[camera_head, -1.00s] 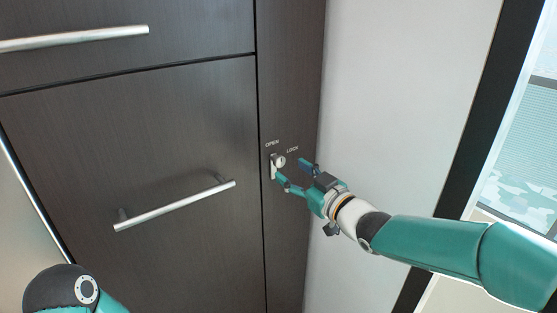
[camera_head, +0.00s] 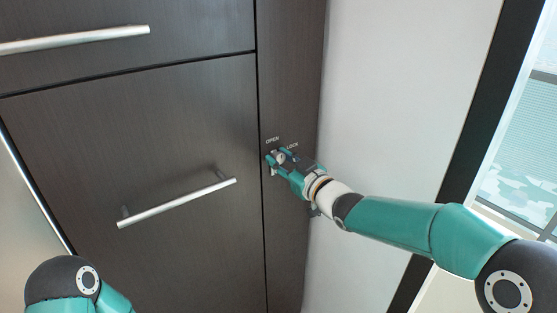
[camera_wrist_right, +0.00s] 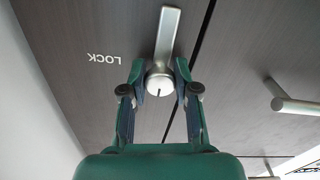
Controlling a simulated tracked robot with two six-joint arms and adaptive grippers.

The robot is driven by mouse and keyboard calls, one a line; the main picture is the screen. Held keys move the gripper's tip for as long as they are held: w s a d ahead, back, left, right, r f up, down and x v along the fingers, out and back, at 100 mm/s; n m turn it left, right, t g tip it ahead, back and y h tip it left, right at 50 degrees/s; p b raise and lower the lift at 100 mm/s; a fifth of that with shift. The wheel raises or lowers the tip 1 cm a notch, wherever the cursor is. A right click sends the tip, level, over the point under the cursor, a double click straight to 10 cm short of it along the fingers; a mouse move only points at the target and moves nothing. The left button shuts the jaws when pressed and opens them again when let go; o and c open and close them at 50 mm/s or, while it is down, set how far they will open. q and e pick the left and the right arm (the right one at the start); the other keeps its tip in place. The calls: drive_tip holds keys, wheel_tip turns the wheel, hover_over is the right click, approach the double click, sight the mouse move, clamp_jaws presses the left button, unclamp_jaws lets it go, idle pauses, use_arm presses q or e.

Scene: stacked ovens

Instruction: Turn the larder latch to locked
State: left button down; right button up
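The larder latch is a silver round hub with a flat lever (camera_wrist_right: 168,35). The lever hangs downward from the hub, not toward LOCK. My right gripper (camera_head: 276,157) is at the latch. In the right wrist view, my right gripper (camera_wrist_right: 160,70) has one finger on each side of the hub, close to it, with no clear grip on it. The lever extends beyond the fingertips. My left gripper is out of view.
A drawer handle (camera_head: 178,203) stands out left of the latch, and another bar handle (camera_head: 75,38) is at upper left. A pale wall (camera_head: 390,100) stands right of the panel, with a dark-framed window beyond.

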clamp_jaws()
drive_tip(key=shift+a, duration=0.15)
